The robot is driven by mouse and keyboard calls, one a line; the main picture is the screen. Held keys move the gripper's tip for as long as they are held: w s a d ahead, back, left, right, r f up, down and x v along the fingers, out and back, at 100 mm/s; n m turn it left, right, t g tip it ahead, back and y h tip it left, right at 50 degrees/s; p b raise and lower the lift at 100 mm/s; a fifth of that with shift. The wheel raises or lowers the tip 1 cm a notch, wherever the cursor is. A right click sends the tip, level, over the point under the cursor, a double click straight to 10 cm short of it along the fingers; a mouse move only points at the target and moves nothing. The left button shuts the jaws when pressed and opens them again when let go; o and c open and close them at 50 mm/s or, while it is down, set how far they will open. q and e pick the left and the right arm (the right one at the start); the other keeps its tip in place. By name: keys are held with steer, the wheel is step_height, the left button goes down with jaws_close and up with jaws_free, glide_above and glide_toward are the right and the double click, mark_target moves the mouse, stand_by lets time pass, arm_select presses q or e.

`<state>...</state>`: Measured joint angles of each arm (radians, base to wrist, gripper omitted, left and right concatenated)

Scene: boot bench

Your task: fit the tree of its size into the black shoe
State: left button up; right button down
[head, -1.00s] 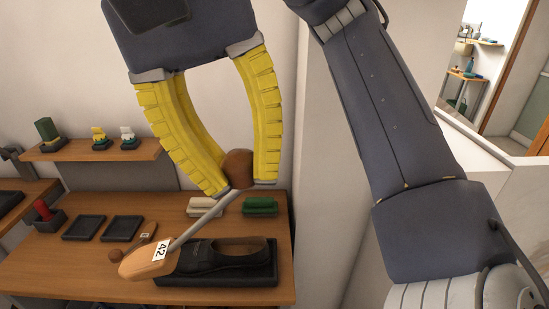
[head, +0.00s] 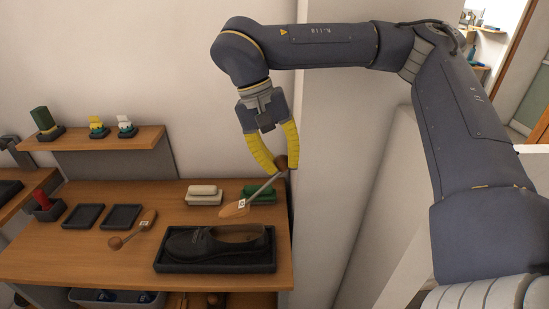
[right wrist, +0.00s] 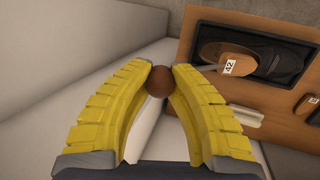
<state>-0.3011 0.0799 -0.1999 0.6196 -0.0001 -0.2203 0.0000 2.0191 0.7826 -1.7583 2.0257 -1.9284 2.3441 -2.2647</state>
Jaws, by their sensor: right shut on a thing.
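The black shoe (head: 205,243) lies in a dark tray (head: 215,266) at the front right of the bench, toe to the left, its opening facing up. My right gripper (head: 280,167) is shut on the brown ball knob of a shoe tree (head: 236,208) marked 42. In the right wrist view the knob (right wrist: 160,81) sits between the yellow fingertips, and the tree's toe overlaps the shoe (right wrist: 265,48). A second, smaller tree (head: 134,230) lies on the bench. My left gripper is not in view.
Two empty dark trays (head: 121,217) lie at the left of the bench. A white brush (head: 204,194) and a green brush (head: 258,194) lie behind the shoe. A shelf (head: 95,143) holds several small items. A wall stands close on the right.

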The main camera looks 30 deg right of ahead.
steer(key=shift+w+d+f, duration=0.2)
steer(key=shift+d+f, duration=0.15)
steer(key=shift+f, duration=2.75)
stand_by(0.3)
steer(key=shift+f, duration=2.75)
